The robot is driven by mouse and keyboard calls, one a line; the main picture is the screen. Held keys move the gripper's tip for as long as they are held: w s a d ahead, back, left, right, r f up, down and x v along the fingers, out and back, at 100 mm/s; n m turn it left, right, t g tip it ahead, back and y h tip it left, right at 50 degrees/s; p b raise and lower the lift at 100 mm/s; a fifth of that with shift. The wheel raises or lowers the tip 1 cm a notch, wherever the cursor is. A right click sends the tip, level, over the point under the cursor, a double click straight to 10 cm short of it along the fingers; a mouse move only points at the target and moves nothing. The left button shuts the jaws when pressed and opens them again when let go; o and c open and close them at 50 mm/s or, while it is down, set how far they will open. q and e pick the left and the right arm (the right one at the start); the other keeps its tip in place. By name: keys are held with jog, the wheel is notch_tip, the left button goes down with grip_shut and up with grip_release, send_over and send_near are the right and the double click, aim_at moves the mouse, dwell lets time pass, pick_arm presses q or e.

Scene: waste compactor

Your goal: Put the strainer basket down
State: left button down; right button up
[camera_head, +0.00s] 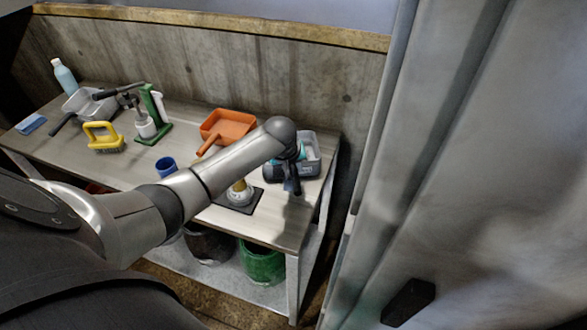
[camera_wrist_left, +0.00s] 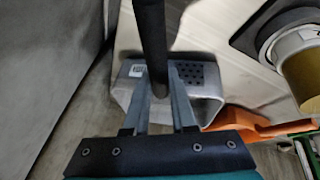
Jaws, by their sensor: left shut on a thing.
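The strainer basket (camera_head: 312,147) is a light grey tub at the back right corner of the table. In the left wrist view the strainer basket (camera_wrist_left: 203,82) shows holes and a small white label. A black bar-like handle (camera_wrist_left: 150,35) runs across it between my fingers and seems to belong to it. My left gripper (camera_head: 291,178) is shut on this handle, and it also shows in the left wrist view (camera_wrist_left: 160,95). My forearm and wrist hide part of the basket. I cannot tell whether its base touches the table. My right gripper is not in view.
An orange dustpan (camera_head: 230,125) lies left of the basket. A black mat (camera_head: 246,207) with a round white-and-yellow object is in front. A blue cup (camera_head: 165,166) stands farther left. The table's front right top (camera_head: 292,228) is clear. A grey panel (camera_head: 470,180) stands at right.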

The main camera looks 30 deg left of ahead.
pick_arm(q)
jog(key=c, duration=0.7)
grip_release()
jog(key=shift+c, duration=0.2)
jog(key=p+v, duration=0.3)
jog(key=v, duration=0.9)
jog(key=shift+p, duration=0.35)
jog(key=shift+d, duration=0.1)
